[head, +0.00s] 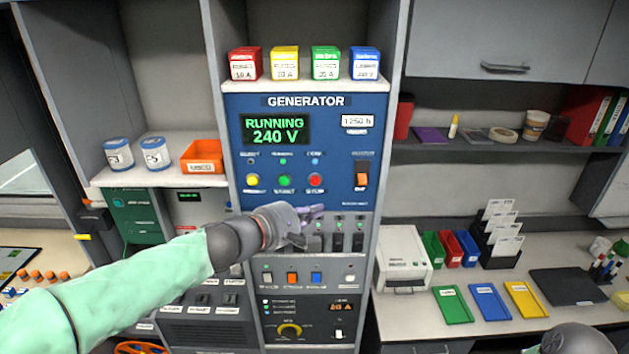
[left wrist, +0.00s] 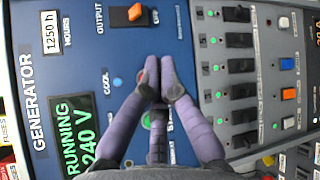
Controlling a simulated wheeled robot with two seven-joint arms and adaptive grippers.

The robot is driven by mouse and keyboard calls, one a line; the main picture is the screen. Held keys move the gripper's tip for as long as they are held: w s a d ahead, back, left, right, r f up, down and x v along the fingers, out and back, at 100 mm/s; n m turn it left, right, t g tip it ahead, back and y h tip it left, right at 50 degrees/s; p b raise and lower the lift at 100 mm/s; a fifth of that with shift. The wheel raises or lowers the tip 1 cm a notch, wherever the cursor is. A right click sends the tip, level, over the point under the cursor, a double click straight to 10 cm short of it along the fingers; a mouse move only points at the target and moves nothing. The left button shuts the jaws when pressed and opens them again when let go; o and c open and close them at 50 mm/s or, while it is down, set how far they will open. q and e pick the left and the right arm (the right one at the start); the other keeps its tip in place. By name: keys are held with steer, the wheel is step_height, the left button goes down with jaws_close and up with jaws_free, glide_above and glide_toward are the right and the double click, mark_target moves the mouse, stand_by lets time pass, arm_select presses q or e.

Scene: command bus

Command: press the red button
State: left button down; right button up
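The red button (head: 315,181) is the rightmost of three round buttons on the blue generator panel (head: 345,105), under a small blue lamp. In the left wrist view the red button (left wrist: 140,76) shows partly, with my fingers covering some of it. My left gripper (head: 316,211) is in front of the panel, just below the red button in the head view. In the left wrist view its fingers (left wrist: 158,82) are brought together, with nothing seen between them. I cannot tell how far the tips are from the panel.
A green button (head: 285,181) and a yellow button (head: 252,181) sit left of the red one. An orange rocker switch (head: 361,180) is to its right. A row of black switches (head: 337,242) lies below. The display (head: 275,129) reads RUNNING 240 V.

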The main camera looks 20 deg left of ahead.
mark_target(315, 180)
arm_select(q)
steer(key=shift+w+a+p, duration=0.4)
steer(key=shift+w+p, duration=0.05)
steer(key=shift+w, duration=0.95)
steer(key=shift+w+a+p, duration=0.4)
steer(key=shift+w, duration=1.05)
steer(key=shift+w+a+p, duration=0.4)
steer(key=shift+w+p, duration=0.05)
steer(key=shift+w, duration=0.95)
steer(key=shift+w, duration=0.15)
steer(key=shift+w+a, duration=0.1)
steer(key=shift+w, duration=0.2)
steer(key=shift+w+a, duration=0.15)
steer(key=shift+w, duration=0.15)
steer(key=shift+s, duration=0.1)
steer(key=shift+s+d+b, duration=0.25)
steer(key=shift+s+b, duration=0.35)
steer(key=shift+s, duration=0.1)
